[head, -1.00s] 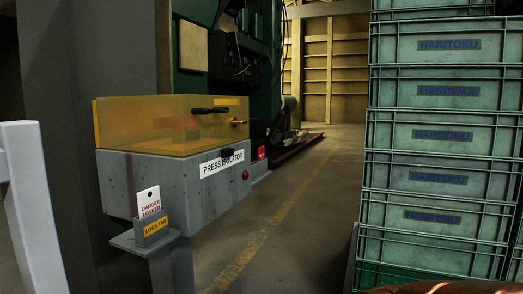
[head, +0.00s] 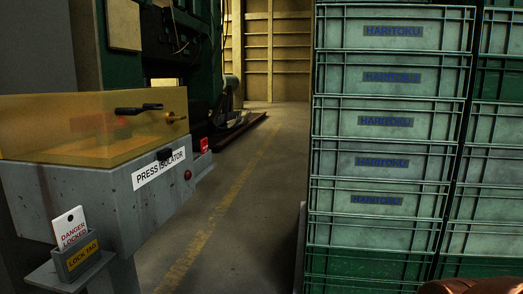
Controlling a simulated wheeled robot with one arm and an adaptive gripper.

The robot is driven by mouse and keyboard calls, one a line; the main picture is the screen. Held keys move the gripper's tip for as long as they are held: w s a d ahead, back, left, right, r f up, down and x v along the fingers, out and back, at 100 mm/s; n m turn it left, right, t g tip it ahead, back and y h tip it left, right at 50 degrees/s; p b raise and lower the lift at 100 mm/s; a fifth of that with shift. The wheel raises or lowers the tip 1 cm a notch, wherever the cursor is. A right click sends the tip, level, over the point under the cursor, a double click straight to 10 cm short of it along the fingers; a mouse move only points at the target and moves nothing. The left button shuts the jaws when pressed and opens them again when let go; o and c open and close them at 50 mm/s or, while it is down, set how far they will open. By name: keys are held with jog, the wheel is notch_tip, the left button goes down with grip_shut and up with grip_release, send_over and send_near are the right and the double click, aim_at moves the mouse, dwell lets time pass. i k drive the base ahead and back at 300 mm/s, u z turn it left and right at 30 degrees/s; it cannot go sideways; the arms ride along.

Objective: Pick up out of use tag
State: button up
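No tag with the words "out of use" can be read in the head view. A white tag (head: 70,226) with red "DANGER LOCKED" lettering stands upright in a small grey holder (head: 88,262) at the lower left. The holder has a yellow "LOCK TAG" label and sits on a small grey shelf (head: 60,280). Above it is the grey press isolator box (head: 105,205) with a clear amber cover (head: 60,140). A black handle (head: 138,109) shows through or on the cover. My gripper is not in view.
Stacked green crates (head: 385,145) marked HARITOKU fill the right side. A floor lane with a worn yellow line (head: 215,215) runs clear between the box and the crates. Green machinery (head: 160,60) stands behind the box. A brown object (head: 475,286) shows at the bottom right corner.

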aim_at(204, 142)
jog(key=z, duration=0.3)
jog(key=i, duration=0.7)
jog(key=u, duration=1.3)
